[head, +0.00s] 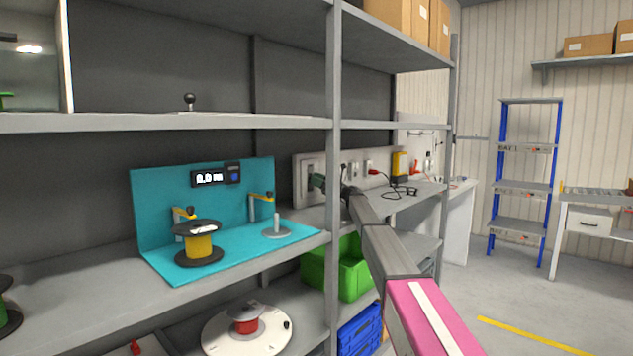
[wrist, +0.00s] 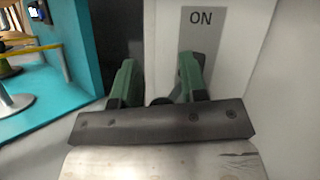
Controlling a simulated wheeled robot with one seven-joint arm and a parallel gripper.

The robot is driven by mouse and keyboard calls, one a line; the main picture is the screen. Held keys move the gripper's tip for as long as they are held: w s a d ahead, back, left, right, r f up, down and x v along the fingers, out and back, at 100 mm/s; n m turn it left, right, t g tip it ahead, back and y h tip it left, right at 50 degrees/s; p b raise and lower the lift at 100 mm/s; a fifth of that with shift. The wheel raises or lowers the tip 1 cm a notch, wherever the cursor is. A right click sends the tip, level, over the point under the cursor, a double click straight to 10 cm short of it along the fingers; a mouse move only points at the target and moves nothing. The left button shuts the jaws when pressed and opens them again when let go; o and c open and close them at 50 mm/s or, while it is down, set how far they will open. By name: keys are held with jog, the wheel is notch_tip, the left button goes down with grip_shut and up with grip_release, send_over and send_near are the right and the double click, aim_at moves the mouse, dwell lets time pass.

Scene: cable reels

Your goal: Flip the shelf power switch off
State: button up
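A pale panel with a grey plate marked "ON" (wrist: 202,50) fills the right half of the wrist view. The "ON" label is at the plate's top. In the head view a light grey panel (head: 301,168) stands upright at the back of the middle shelf, right of the teal station. My gripper (wrist: 160,68) has two green fingers set apart, pointing at the panel, the right one in front of the marked plate. It also shows in the head view (head: 318,183), in front of the panel. The switch lever is not clearly visible, and a dark patch between the fingers cannot be identified.
The teal station (head: 155,200) holds a yellow-cored reel (head: 199,246) left of my arm. A grey shelf upright (head: 333,100) stands close by my gripper. A green bin (head: 345,272) is below. Black cable (head: 398,192) lies on the surface to the right.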

jog(key=d+f, duration=0.1)
jog(key=d, duration=1.3)
jog(key=shift+d, duration=0.35)
jog(key=shift+f, duration=0.1)
